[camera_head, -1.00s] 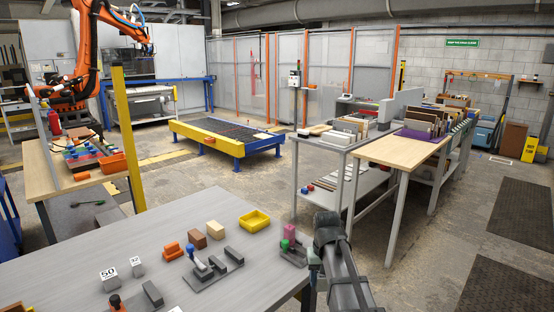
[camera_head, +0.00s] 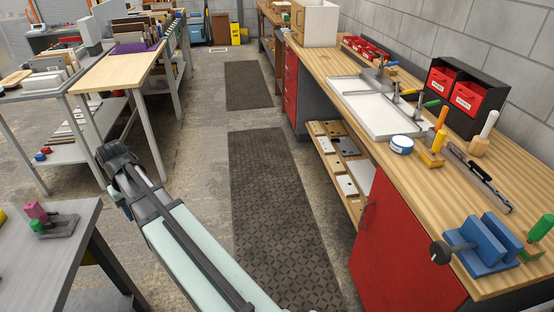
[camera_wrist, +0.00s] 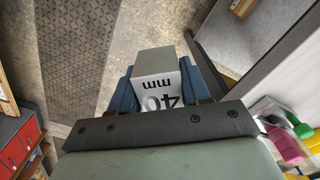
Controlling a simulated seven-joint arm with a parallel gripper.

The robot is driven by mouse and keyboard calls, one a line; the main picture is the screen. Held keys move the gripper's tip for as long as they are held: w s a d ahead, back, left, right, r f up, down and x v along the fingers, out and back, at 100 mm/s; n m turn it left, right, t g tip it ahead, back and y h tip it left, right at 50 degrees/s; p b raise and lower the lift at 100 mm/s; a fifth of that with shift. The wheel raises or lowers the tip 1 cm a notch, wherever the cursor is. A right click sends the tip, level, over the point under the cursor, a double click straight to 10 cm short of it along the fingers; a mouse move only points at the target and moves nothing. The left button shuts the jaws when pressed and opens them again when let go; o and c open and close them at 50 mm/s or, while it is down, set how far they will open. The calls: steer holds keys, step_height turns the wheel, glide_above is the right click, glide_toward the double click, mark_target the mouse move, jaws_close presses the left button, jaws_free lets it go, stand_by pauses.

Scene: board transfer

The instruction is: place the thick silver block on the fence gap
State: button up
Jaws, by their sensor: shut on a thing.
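My gripper (camera_wrist: 158,92) is shut on a silver-grey block (camera_wrist: 153,60) with a white face marked "40 mm". The block sits between the two blue fingers in the wrist view, clear of any surface, over the floor. In the head view my arm reaches up from the bottom, its dark wrist near the grey table; the block is hidden there.
The grey table (camera_head: 35,262) at left carries a fixture with a pink piece (camera_head: 36,211) and a green knob. A wooden workbench (camera_head: 350,72) with a blue vise (camera_head: 484,246) stands at right. Dark mats (camera_head: 275,200) lie on open floor between them.

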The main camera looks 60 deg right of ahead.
steer(key=s+d+r+m, duration=0.15)
steer(key=s+d, duration=0.35)
steer(key=d, duration=0.7)
steer(key=s+d+m, duration=0.3)
steer(key=s+d, duration=0.3)
steer(key=d, duration=0.6)
steer(key=s+d+r+m, duration=0.1)
steer(key=s+d+m, duration=0.3)
steer(key=d, duration=0.7)
steer(key=s+d+r+m, duration=0.1)
steer(key=s+d+m, duration=0.1)
steer(key=s+d, duration=0.7)
steer(key=s+d+r+m, duration=0.1)
steer(key=s+d+r, duration=0.1)
steer(key=s+d, duration=0.75)
step_height(320, 180, up, 7)
steer(key=m, duration=0.9)
glide_above(447, 196)
steer(key=shift+a+f+m, duration=0.1)
steer(key=shift+f+m, duration=1.1)
steer(key=shift+f, duration=1.2)
steer(key=shift+f+m, duration=1.15)
steer(key=shift+f, duration=1.25)
